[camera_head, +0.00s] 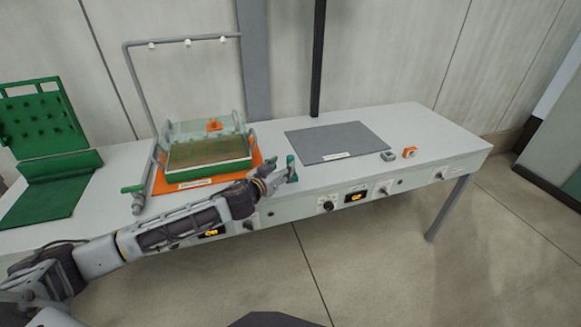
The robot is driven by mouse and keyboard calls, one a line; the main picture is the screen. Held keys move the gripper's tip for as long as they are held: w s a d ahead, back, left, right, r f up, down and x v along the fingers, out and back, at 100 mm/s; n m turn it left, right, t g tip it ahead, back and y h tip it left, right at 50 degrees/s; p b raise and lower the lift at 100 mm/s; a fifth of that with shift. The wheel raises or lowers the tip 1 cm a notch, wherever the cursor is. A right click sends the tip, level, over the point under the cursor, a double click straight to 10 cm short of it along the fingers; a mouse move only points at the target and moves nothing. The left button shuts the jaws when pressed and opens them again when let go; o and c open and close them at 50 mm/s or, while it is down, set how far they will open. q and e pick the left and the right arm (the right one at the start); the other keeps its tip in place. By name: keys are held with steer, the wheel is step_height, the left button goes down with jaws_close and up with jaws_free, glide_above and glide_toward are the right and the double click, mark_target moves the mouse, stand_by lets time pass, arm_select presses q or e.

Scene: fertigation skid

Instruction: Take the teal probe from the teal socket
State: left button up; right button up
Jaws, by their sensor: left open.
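A small upright teal piece, which looks like the teal probe (291,159), shows at the front edge of the table, just left of the grey mat. My left gripper (289,174) is open right at it, with its fingers overlapping it in the picture. I cannot tell whether the fingers are around the probe or beside it. The teal socket is not clearly visible; the gripper covers the place below the probe. My right gripper is not in view.
A clear tank (209,146) with an orange knob stands on an orange tray (165,184) behind my left arm, under a grey pipe frame (132,75). A grey mat (337,142), a small grey block (389,156) and an orange block (409,152) lie to the right. A green pegboard (40,125) stands far left.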

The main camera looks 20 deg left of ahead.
mark_target(289, 161)
arm_select(q)
steer(key=shift+x, duration=1.2)
steer(key=shift+w, duration=0.15)
steer(key=shift+x, duration=2.45)
steer(key=shift+a+f, duration=0.1)
jaws_close()
